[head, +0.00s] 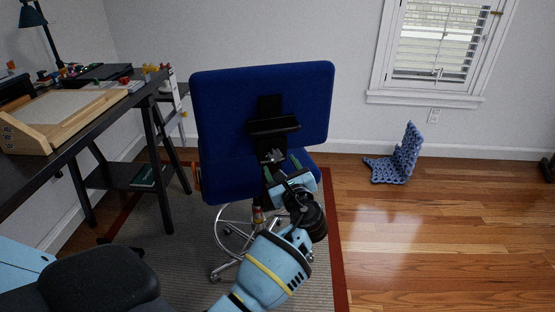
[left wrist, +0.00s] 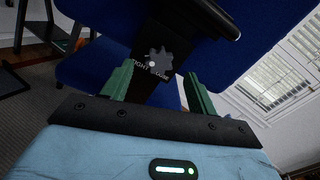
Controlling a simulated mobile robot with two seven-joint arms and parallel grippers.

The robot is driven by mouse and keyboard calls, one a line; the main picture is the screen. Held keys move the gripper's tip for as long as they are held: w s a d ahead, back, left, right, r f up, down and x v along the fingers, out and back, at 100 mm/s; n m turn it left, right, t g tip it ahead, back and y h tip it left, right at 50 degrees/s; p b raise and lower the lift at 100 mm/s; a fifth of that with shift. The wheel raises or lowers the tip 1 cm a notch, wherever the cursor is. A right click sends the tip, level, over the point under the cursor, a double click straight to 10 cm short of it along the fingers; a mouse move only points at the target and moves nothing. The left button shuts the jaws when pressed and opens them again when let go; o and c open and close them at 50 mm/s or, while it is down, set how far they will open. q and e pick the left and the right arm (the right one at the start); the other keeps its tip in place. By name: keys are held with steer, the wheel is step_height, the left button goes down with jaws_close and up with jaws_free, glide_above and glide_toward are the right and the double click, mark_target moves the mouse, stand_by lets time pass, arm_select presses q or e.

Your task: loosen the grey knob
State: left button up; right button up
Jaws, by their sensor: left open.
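The grey knob (head: 273,156) sits on the black bracket at the back of the blue chair (head: 262,100). In the left wrist view the knob (left wrist: 158,62) is lobed, with the lettering "TIGHT" and "LOOSE" around it. My left gripper (head: 281,166) is open just in front of and below the knob. In the left wrist view its two green fingers (left wrist: 157,85) stand apart, one on each side below the knob, with nothing between them. The knob looks clear of both fingers. My right gripper is not in view.
A dark desk (head: 88,130) with a wooden drawing board (head: 62,118) stands at the left. The chair's chrome base (head: 226,240) rests on a grey rug (head: 180,240). A blue knitted piece (head: 397,160) lies on the wood floor. Floor at right is open.

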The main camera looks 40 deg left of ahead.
mark_target(276, 157)
arm_select(q)
steer(key=shift+x, duration=2.3)
steer(key=c, duration=1)
